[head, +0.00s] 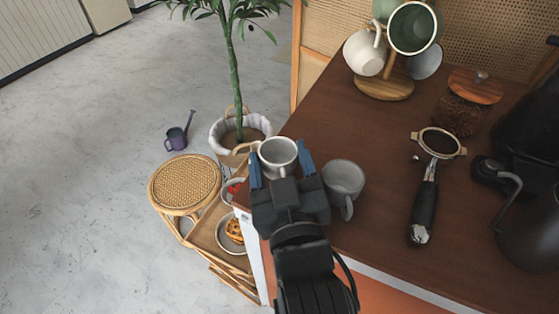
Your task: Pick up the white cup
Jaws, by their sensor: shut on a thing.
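The white cup (278,152) is near the left edge of the brown cart top (330,112), with its open rim facing up. My gripper (280,172) has a blue finger on each side of the cup and is shut on it. The gripper's body hides the lower part of the cup, so I cannot tell whether its base touches the top.
A grey mug (343,182) stands close to the right of my gripper. Farther right lie a portafilter (430,185) and a bean jar (463,108). A mug tree (384,86) holds several mugs at the back. A rattan stool (185,184) and potted plant (236,133) stand left.

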